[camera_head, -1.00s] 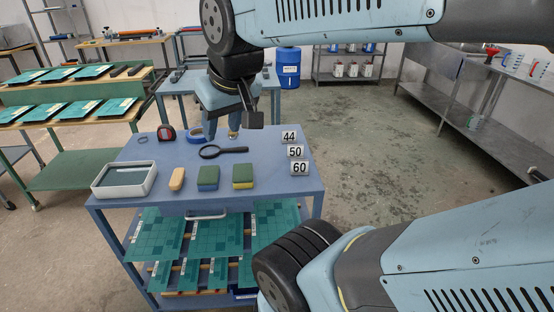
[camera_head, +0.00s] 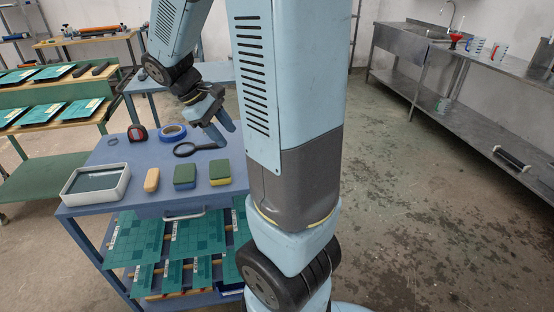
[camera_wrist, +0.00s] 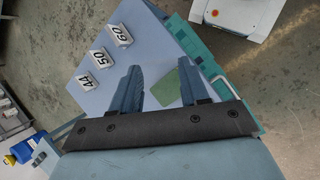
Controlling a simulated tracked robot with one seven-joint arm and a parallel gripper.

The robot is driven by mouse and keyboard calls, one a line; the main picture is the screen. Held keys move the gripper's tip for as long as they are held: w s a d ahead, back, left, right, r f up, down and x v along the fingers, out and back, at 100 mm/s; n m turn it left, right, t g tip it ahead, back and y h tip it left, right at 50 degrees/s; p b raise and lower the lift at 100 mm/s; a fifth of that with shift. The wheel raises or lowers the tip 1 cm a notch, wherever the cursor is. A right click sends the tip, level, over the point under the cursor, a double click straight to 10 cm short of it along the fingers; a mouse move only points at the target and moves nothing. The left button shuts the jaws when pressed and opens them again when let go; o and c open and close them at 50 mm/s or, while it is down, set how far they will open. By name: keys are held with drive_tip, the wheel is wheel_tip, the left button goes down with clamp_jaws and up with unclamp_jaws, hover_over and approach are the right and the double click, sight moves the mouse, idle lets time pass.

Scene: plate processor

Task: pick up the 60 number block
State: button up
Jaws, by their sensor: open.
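The 60 number block (camera_wrist: 119,35) is a small white block with black digits, lying on the blue table at the upper left of the wrist view. The 50 block (camera_wrist: 101,57) and the 44 block (camera_wrist: 85,81) lie in a row below it. In the head view my arm hides all three blocks. My gripper (camera_wrist: 158,72) is open, and nothing shows held between its fingers. In the wrist view the 60 block is to the left of and beyond the fingertips, apart from them. In the head view my gripper (camera_head: 221,125) is above the table's back right part.
On the blue table (camera_head: 145,200) are a magnifying glass (camera_head: 186,150), blue tape (camera_head: 172,132), a tape measure (camera_head: 137,133), a white tray (camera_head: 67,197), a tan block (camera_head: 152,179) and two sponges (camera_head: 185,174) (camera_head: 219,170). Green plates fill the shelves below.

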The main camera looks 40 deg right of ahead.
drive_tip(key=w+d+f+n+g+h, duration=0.1)
drive_tip(key=w+d+f+n+h, duration=0.1)
drive_tip(key=d+f, duration=0.1)
drive_tip(key=w+d+f+n+g+h, duration=0.1)
drive_tip(key=w+d+f+g+h, duration=0.1)
drive_tip(key=f, duration=0.3)
drive_tip(key=w+d+f+n+g+h, duration=0.2)
drive_tip(key=d+f, duration=0.2)
drive_tip(key=shift+w+d+f+n, duration=0.15)
drive_tip(key=shift+d+n, duration=0.15)
drive_tip(key=shift+d, duration=0.05)
drive_tip(key=shift+d+f, duration=0.15)
drive_tip(key=shift+d, duration=0.05)
drive_tip(key=x, duration=1.3)
drive_tip(key=shift+s+d, duration=0.1)
drive_tip(key=shift+s, duration=0.25)
clamp_jaws()
